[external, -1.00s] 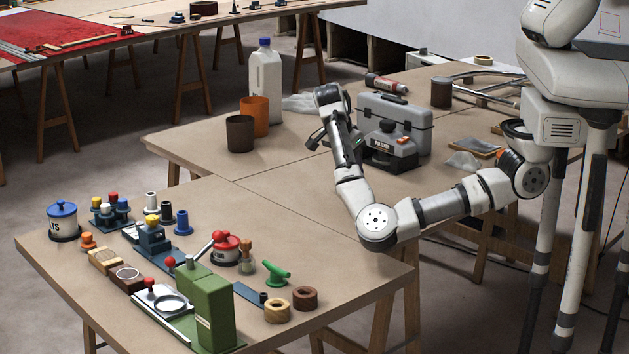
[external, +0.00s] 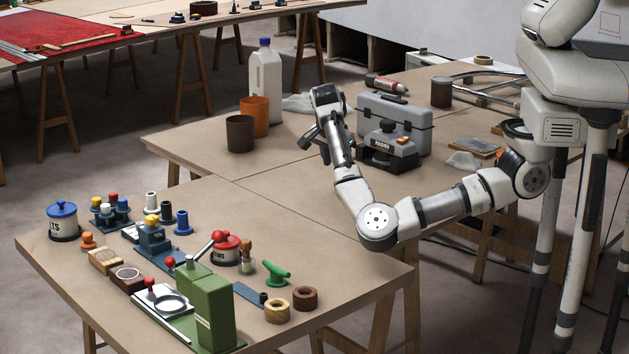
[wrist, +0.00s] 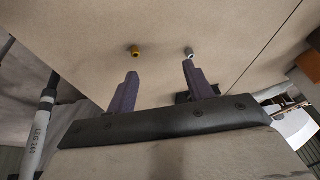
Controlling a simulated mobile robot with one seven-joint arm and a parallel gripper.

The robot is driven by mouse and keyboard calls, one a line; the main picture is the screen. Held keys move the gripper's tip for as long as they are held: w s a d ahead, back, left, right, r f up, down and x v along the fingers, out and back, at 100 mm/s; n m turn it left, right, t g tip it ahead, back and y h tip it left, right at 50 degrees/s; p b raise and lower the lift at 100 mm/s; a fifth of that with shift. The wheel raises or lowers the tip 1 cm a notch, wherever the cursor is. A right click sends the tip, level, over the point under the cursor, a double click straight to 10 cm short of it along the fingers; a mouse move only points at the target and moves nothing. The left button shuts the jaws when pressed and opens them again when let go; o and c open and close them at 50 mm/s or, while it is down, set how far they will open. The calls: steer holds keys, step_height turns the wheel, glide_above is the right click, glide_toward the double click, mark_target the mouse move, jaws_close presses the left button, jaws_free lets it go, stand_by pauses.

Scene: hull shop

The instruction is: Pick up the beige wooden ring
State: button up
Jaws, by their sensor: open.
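The beige wooden ring (external: 277,310) lies near the right end of the front table, left of a darker brown ring (external: 305,298). My gripper (external: 314,150) is over the rear table, far from the ring and empty. In the wrist view its two fingers (wrist: 160,72) stand apart, with bare tabletop between them. A small yellow-brown round thing (wrist: 135,50) and a small grey one (wrist: 189,52) show beyond the fingertips there; I cannot tell whether either is the ring.
A green block (external: 207,308) and a green-handled tool (external: 277,273) stand near the ring. A grey toolbox (external: 396,122), an orange cup (external: 255,115), a brown cup (external: 240,135) and a white bottle (external: 265,82) stand on the rear table. The rear table's front middle is clear.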

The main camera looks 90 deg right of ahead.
steer(key=w+a+r+t+h, duration=0.15)
steer(key=w+r+t, duration=0.25)
steer(key=w, duration=0.4)
steer(key=w+a+r+n+t, duration=0.1)
steer(key=w+a+r+t, duration=0.1)
steer(key=w+r+t, duration=0.45)
steer(key=w+a+r+t+h, duration=0.1)
steer(key=w+a+r+t, duration=0.15)
steer(key=w, duration=0.75)
steer(key=w+a+r+m+t+h, duration=0.1)
steer(key=a+r+m+t+h, duration=0.25)
steer(key=r+m, duration=0.35)
steer(key=w+a+r+m+t+h, duration=0.1)
steer(key=a+r+m+t+h, duration=0.3)
steer(key=r+m, duration=0.35)
steer(key=m+g+y, duration=1.5)
steer(key=m+g, duration=0.4)
steer(key=m, duration=0.2)
glide_above(278, 304)
steer(key=a, duration=0.1)
step_height(278, 304, down, 26)
step_height(278, 304, down, 8)
steer(key=shift+a+r+p, duration=0.15)
steer(key=shift+r+p, duration=0.05)
steer(key=shift+p, duration=0.85)
steer(key=shift+d+f+p, duration=0.2)
steer(key=shift+f+p, duration=0.85)
steer(key=shift+f, duration=1.85)
steer(key=c, duration=0.6)
